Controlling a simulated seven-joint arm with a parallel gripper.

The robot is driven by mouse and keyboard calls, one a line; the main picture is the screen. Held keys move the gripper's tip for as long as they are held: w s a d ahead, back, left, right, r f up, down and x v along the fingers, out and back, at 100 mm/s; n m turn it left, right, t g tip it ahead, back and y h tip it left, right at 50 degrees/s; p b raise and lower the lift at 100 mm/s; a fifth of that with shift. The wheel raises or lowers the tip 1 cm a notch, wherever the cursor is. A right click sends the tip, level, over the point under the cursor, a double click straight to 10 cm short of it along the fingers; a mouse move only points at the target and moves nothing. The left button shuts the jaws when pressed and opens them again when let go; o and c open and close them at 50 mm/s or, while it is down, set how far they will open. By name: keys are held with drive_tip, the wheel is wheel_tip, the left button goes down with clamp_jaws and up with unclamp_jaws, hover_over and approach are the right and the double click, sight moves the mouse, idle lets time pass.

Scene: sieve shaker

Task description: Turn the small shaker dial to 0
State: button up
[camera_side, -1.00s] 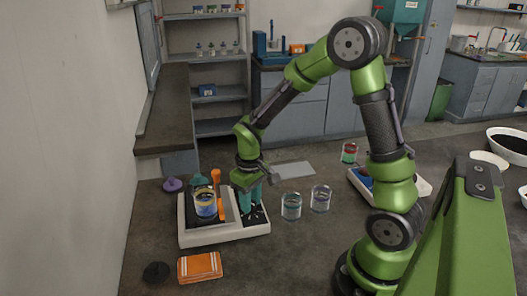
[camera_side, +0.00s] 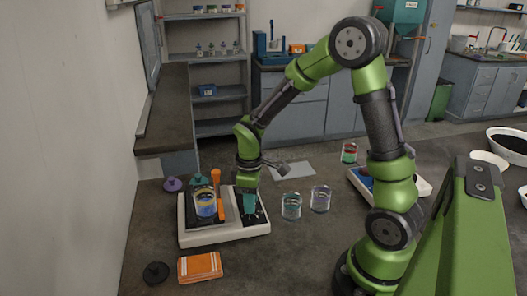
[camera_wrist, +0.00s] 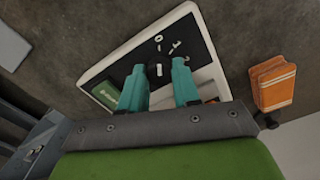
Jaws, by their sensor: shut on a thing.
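The shaker (camera_side: 215,238) is a white-framed unit with a dark control panel, at the left of the table in the side view. Its panel (camera_wrist: 150,52) shows in the wrist view with several white marks around the dial. My gripper (camera_side: 250,214) points down over the panel's right part, its teal fingers at the dial. In the wrist view my gripper (camera_wrist: 159,68) has its fingers on either side of the dial, shut on it. The dial itself is dark and mostly hidden; a small white line shows between the fingertips. I cannot read which mark it points to.
A jar (camera_side: 205,204) and an orange upright tool (camera_side: 217,185) stand close left of my gripper. Two glass beakers (camera_side: 291,206) (camera_side: 320,198) stand to the right.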

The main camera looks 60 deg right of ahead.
idle(0.3)
drive_tip(key=o, duration=1.1)
drive_tip(key=shift+c, duration=0.2)
drive_tip(key=shift+r, duration=0.15)
wheel_tip(320, 180, up, 17)
drive_tip(key=shift+f, duration=0.2)
drive_tip(key=s+a+r+m+t+y, duration=0.2)
drive_tip(key=s+a+m+t, duration=0.5)
drive_tip(key=s, duration=0.3)
drive_tip(key=shift+s+a+r+m, duration=0.3)
drive_tip(key=shift+a+m, duration=0.2)
drive_tip(key=shift+m, duration=0.3)
